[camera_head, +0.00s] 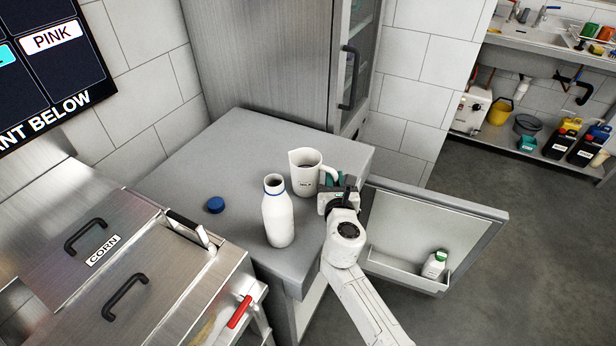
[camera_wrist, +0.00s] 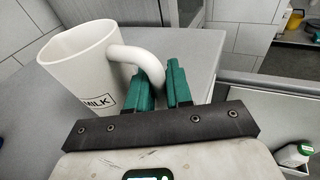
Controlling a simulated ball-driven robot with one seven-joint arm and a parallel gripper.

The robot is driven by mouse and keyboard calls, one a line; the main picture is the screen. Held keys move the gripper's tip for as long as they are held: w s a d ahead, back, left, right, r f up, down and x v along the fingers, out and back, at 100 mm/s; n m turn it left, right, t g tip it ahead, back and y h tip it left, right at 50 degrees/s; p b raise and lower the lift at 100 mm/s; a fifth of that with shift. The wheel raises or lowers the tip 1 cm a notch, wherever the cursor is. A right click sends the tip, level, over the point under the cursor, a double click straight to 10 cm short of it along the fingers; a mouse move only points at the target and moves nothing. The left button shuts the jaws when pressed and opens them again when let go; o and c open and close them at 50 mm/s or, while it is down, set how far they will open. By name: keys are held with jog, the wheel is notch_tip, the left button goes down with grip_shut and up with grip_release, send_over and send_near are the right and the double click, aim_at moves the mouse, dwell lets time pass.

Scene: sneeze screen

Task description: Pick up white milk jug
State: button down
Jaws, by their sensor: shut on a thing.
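The white milk jug (camera_head: 304,176) stands upright on or just at the grey counter top (camera_head: 225,160), near its right side; I cannot tell if its base touches. In the wrist view the jug (camera_wrist: 78,68) shows its "MILK" label and a handle that loops to the right. My gripper (camera_head: 334,182) is at the jug's right side. In the wrist view the green fingers of my gripper (camera_wrist: 163,84) are around the lower end of the handle, shut on it. Part of the handle is hidden behind the left finger.
A white bottle (camera_head: 277,215) without a cap stands in front of the jug, and a blue cap (camera_head: 215,205) lies to its left. A door (camera_head: 420,230) hangs open at right, with a green-capped bottle (camera_head: 434,264) in its shelf. A tall steel cabinet (camera_head: 270,60) stands behind.

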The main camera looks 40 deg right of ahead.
jog(key=shift+r+p, duration=2.5)
jog(key=shift+r, duration=0.05)
